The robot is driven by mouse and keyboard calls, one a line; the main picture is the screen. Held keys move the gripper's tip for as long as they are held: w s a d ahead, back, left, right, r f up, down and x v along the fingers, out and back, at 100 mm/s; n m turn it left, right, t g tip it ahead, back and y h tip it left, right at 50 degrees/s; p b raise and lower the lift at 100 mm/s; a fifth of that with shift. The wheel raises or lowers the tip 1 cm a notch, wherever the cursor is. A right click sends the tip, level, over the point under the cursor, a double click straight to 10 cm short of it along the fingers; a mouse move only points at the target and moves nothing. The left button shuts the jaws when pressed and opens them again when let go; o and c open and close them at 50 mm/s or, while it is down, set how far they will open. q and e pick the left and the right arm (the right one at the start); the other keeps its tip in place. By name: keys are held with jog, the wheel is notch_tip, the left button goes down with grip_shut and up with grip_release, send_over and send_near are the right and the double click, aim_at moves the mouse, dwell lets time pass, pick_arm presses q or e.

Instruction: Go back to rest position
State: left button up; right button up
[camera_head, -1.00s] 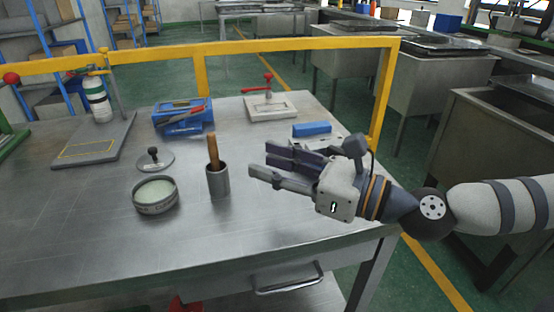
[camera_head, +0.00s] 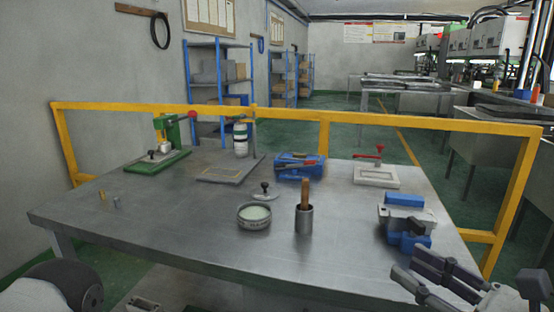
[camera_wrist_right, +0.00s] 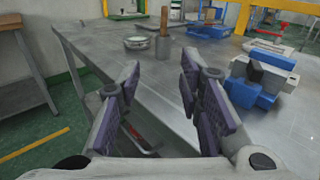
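My right gripper (camera_head: 412,267) is at the lower right of the head view, near the table's right front edge. In the right wrist view (camera_wrist_right: 158,85) its dark-padded fingers stand apart with nothing between them. A blue and white device (camera_head: 418,215) lies on the table just beyond it, and also shows right of the fingers in the wrist view (camera_wrist_right: 262,82). At the lower left of the head view only part of my left arm shows; its gripper is out of view.
The metal table (camera_head: 150,225) carries a round tin (camera_head: 254,222), a cup with a wooden handle (camera_head: 304,220), a blue toolbox (camera_head: 299,172), a white frame with a red handle (camera_head: 376,177) and a green press (camera_head: 158,163). A yellow rail (camera_head: 290,116) runs behind. The table's front left is mostly bare.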

jog(key=s+a+f+n+g, duration=0.3)
jog(key=a+f+n, duration=0.1)
jog(key=f, duration=0.3)
jog(key=s+a+f+n+g, duration=0.3)
jog(key=a+f+g, duration=0.15)
jog(key=f, duration=0.25)
jog(key=s+a+f+n+g+h, duration=0.1)
jog(key=s+f+n+g+h, duration=0.1)
jog(key=s+f+n+g, duration=0.55)
pick_arm(q)
jog(key=shift+w+a+r+t+p, duration=0.1)
jog(key=shift+w+r+t+p, duration=0.1)
jog(key=shift+w+r+p, duration=0.3)
jog(key=shift+w+a+r+t+p, duration=0.1)
jog(key=shift+w+r+t+p, duration=0.2)
jog(key=shift+w, duration=0.4)
pick_arm(e)
jog(key=s+d+f+n+h, duration=0.2)
jog(key=s+d+f+n, duration=0.1)
jog(key=s, duration=0.3)
jog(key=s+d+f+n+g+h, duration=0.1)
jog(key=s+d+f+n+h, duration=0.2)
jog(key=s+n, duration=0.3)
jog(key=s+d+f+n+g+h, duration=0.1)
jog(key=s+d+f+n+h, duration=0.1)
jog(key=s+d+f+n, duration=0.3)
jog(key=shift+s+d, duration=0.15)
jog(key=shift+s, duration=1.05)
jog(key=shift+n, duration=0.25)
